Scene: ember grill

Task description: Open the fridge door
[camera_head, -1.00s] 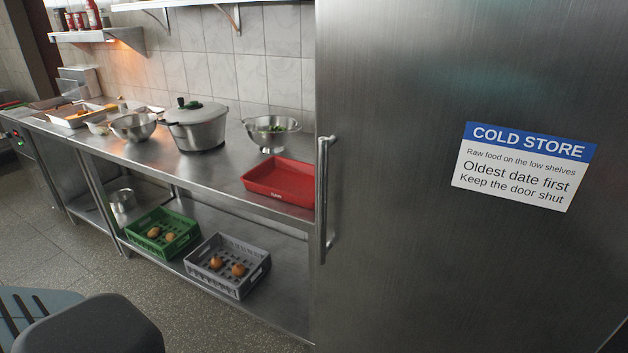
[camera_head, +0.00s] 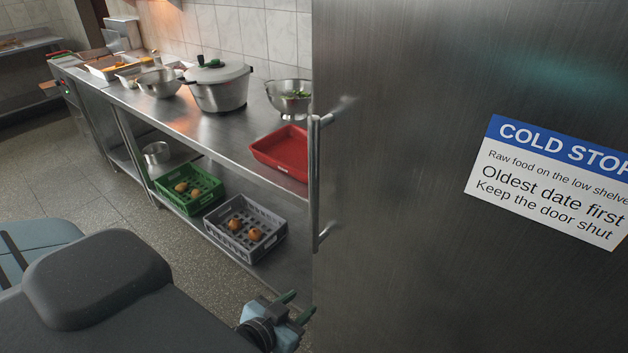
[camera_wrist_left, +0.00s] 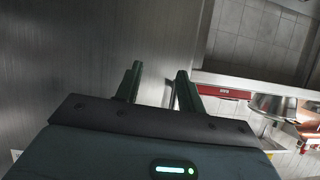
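The fridge door (camera_head: 420,250) is a tall brushed-steel panel filling the right of the head view. It appears shut, with no gap showing. A vertical bar handle (camera_head: 315,185) stands out near its left edge. My left gripper (camera_head: 298,305) is low in the head view, below and slightly left of the handle, apart from it. Its two dark green fingers are spread with nothing held. In the left wrist view my left gripper (camera_wrist_left: 157,82) also shows open fingers, with the steel door surface (camera_wrist_left: 60,60) to their left. My right gripper is not in view.
A blue and white COLD STORE sign (camera_head: 550,180) is on the door. Left of the door runs a steel counter (camera_head: 215,125) with a pot (camera_head: 220,90), bowls and a red tray (camera_head: 281,152). A green crate (camera_head: 188,188) and grey crate (camera_head: 245,227) sit on its lower shelf.

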